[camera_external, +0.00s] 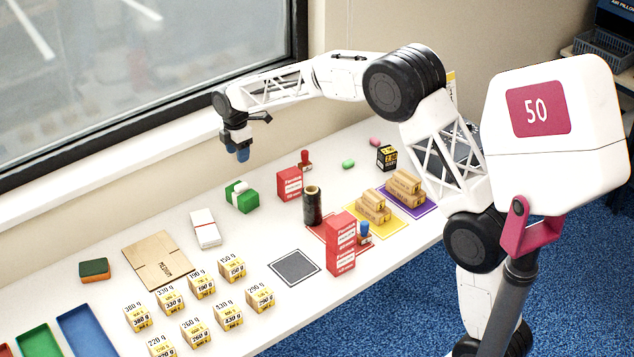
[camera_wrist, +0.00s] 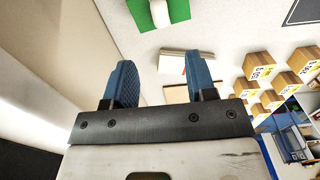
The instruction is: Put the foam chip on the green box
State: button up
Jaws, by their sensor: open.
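The green box (camera_external: 242,197) stands at the back of the table near the window wall, with a white band or piece across it. It also shows at the top of the wrist view (camera_wrist: 142,14). A small rounded green piece (camera_external: 348,164) and a small rounded pink piece (camera_external: 375,142) lie apart at the far end of the table; both look like foam chips, and I cannot tell which one is meant. My gripper (camera_external: 238,153) is open and empty, pointing down above the back of the table near the green box. Its blue fingers (camera_wrist: 160,65) stand apart in the wrist view.
Red boxes (camera_external: 289,184), a dark cylinder (camera_external: 312,205) and stamps stand mid-table. Brown cartons (camera_external: 373,206) sit on coloured mats. A white bundle (camera_external: 205,229), a flat carton (camera_external: 160,260) and several weight-marked boxes (camera_external: 228,316) lie nearer.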

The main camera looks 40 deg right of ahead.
jog(key=shift+s+r, duration=0.1)
jog(key=s+d+r+m, duration=0.3)
jog(key=s+r, duration=0.2)
jog(key=s, duration=0.4)
jog(key=s+d+r+m+t, duration=0.1)
jog(key=s+d+r+m, duration=0.2)
jog(key=s, duration=0.7)
jog(key=s+d+r+m, duration=0.25)
jog(key=s+r, duration=0.35)
jog(key=s, duration=0.3)
jog(key=s+d+f+m, duration=0.1)
jog(key=s+m, duration=0.4)
jog(key=s, duration=1.1)
jog(key=s+d+f+m+t, duration=0.1)
jog(key=s+d+f+m, duration=0.1)
jog(key=s, duration=1.4)
jog(key=f+m, duration=0.1)
jog(key=m, duration=0.1)
jog(key=shift+s+f+m+t, duration=0.15)
jog(key=shift+f+m+t, duration=0.15)
jog(key=shift+m, duration=0.05)
